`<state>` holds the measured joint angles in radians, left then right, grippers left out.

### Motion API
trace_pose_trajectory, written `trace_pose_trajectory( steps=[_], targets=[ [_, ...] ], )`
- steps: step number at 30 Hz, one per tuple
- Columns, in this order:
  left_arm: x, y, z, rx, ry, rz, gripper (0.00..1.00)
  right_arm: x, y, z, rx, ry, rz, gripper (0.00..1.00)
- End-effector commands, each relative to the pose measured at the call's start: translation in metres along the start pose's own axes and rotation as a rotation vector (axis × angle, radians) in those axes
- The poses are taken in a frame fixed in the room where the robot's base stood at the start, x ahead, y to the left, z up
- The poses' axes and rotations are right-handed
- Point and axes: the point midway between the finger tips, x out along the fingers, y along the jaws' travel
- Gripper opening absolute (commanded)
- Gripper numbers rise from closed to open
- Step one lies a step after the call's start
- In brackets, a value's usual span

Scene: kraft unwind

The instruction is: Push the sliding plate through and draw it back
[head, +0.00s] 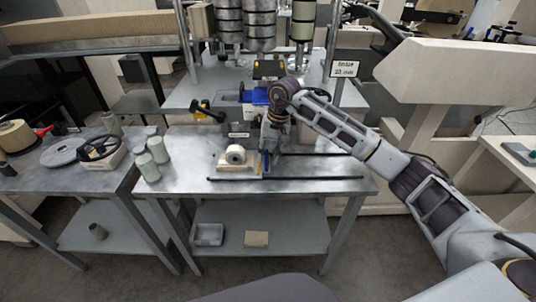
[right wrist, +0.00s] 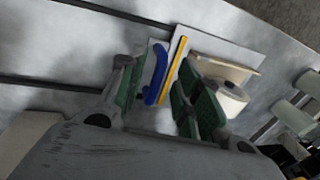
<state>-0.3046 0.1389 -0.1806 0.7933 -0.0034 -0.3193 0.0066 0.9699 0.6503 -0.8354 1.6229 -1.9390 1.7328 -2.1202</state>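The sliding plate (head: 224,174) is a pale, flat piece at the left end of the dark rails on the metal table. A white roll (head: 235,154) sits on a beige block on it; the roll also shows in the right wrist view (right wrist: 231,97). A blue bar (right wrist: 157,73) and a yellow strip (right wrist: 173,71) stand at the plate's right part. My right gripper (head: 268,157) points down over this part. In the right wrist view its green-padded fingers (right wrist: 157,88) are apart, on either side of the bar and strip. Contact cannot be told. My left gripper is not in view.
Two dark rails (head: 320,178) run right across the table, which is clear there. Grey-green cylinders (head: 148,167) stand at the table's left. A lower shelf (head: 230,237) holds a grey tray and a beige box.

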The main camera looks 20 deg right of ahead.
Motion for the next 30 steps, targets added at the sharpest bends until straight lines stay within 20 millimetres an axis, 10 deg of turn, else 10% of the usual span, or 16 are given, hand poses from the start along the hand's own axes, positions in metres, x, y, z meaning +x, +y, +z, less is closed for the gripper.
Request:
trace_pose_trajectory(
  steps=[13,21,30],
  targets=[
    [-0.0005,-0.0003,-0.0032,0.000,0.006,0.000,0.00,0.0068,0.0001,-0.0001,0.000,0.000,0.000,0.34],
    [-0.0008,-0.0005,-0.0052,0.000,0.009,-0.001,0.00,0.0066,0.0002,-0.0001,0.001,0.000,0.000,0.00],
    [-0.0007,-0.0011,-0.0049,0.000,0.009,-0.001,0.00,0.0065,-0.0001,-0.0001,0.001,0.000,0.000,0.00]
  ],
)
